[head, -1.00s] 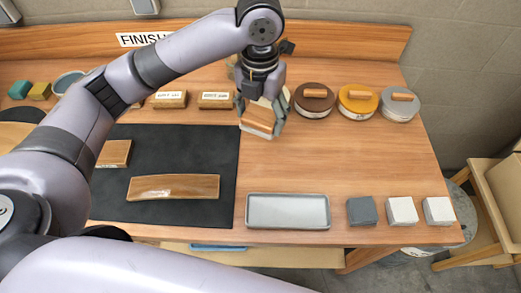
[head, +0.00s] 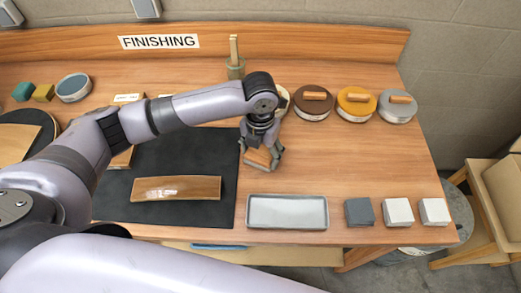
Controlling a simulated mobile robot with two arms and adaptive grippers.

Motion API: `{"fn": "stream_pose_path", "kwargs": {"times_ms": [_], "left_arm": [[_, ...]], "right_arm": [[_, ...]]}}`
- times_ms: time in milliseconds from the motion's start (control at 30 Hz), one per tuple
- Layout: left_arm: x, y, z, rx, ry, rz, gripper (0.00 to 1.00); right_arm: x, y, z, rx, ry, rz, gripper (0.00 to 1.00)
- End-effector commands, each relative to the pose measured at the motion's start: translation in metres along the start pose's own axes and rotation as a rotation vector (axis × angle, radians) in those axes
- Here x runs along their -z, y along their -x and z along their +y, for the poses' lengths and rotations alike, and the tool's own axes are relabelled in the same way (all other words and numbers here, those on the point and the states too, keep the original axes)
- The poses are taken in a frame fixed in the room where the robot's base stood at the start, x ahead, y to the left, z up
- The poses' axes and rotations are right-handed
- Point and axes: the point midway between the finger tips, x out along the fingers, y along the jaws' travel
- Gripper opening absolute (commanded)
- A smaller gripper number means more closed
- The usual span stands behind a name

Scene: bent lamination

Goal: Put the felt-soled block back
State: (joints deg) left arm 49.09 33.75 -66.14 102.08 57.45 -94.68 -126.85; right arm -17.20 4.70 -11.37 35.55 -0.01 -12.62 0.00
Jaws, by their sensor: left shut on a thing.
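My left gripper (head: 262,158) is shut on a small wooden block (head: 257,159), just right of the black mat's edge and behind the metal tray. The block is light wood on top; its sole is mostly hidden by the fingers, so I cannot tell whether it is felt. I cannot tell whether it touches the bench. Another wooden block (head: 123,158) lies on the mat, partly hidden by my arm. A bent wooden lamination (head: 176,189) lies on the front of the black mat (head: 200,145). My right gripper is not in view.
An empty metal tray (head: 287,222) is at the front, with a dark grey pad (head: 359,211) and two white pads (head: 398,211) right of it. Brown (head: 311,101), yellow (head: 356,104) and grey (head: 397,106) lidded tins stand behind. The bench between them is clear.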

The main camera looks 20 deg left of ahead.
Motion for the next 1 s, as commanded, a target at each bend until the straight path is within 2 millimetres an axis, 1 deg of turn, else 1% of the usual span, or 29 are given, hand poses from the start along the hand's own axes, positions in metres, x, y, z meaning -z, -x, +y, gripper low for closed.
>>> {"fn": "stream_pose_path", "kwargs": {"times_ms": [200,233,500,533,833,933,1000], "left_arm": [[0.000,-0.002,0.000,0.000,0.000,0.001,0.36],[0.000,-0.003,0.000,0.000,0.001,0.001,0.67],[0.000,-0.002,0.000,0.000,0.000,0.001,0.85],[0.000,-0.002,0.000,0.000,0.000,0.001,0.86],[0.000,-0.001,0.000,0.000,0.000,0.000,0.86],[-0.001,0.004,0.000,0.000,0.000,-0.001,0.86],[-0.001,0.011,0.000,0.001,0.000,-0.002,0.86]], "right_arm": [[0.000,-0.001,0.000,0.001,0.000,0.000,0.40],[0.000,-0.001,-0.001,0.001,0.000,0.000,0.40],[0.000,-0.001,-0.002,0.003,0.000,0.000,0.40],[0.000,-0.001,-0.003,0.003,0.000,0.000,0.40],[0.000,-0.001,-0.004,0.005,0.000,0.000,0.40],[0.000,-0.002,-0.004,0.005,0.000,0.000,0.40],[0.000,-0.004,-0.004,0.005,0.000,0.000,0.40]]}}
